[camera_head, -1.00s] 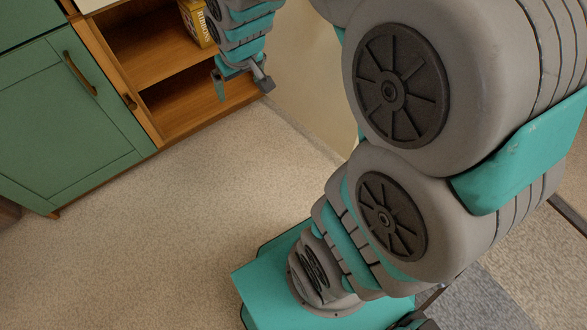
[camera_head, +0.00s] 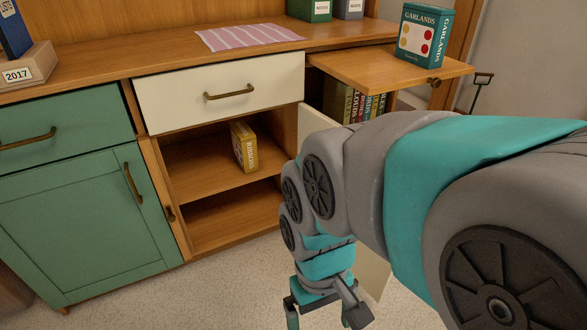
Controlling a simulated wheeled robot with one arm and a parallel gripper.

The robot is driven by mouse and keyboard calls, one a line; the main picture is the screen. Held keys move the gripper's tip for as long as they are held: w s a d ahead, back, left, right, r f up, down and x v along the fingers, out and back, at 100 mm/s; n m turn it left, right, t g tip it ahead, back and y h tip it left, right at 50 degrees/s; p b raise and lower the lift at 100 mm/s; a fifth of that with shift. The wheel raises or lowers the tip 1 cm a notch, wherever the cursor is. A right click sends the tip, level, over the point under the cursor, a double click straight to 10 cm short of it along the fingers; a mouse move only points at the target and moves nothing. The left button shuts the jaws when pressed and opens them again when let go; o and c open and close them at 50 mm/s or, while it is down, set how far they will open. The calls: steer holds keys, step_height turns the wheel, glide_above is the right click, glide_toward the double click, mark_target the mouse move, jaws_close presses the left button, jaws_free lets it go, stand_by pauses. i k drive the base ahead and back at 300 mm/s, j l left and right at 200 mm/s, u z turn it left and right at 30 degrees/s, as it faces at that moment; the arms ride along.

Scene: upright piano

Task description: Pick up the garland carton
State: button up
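The garland carton (camera_head: 424,36) is a teal box with a cream front panel, coloured dots and the word GARLANDS. It stands upright on the pulled-out wooden board (camera_head: 385,68) at the upper right. My gripper (camera_head: 322,314) hangs low at the bottom centre, well below and left of the carton. Its two fingers are spread apart, and their tips are near or past the bottom edge of the picture. Nothing shows between them. My arm fills the right side and hides part of the cabinet.
A yellow ribbons box (camera_head: 244,146) stands in the open shelf compartment. Several books (camera_head: 362,105) stand below the pulled-out board. A striped cloth (camera_head: 248,37), a green box (camera_head: 309,9) and a grey box (camera_head: 349,8) are on the counter (camera_head: 150,59). Floor is clear at bottom left.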

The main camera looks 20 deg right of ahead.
mark_target(424, 34)
steer(key=z, duration=1.3)
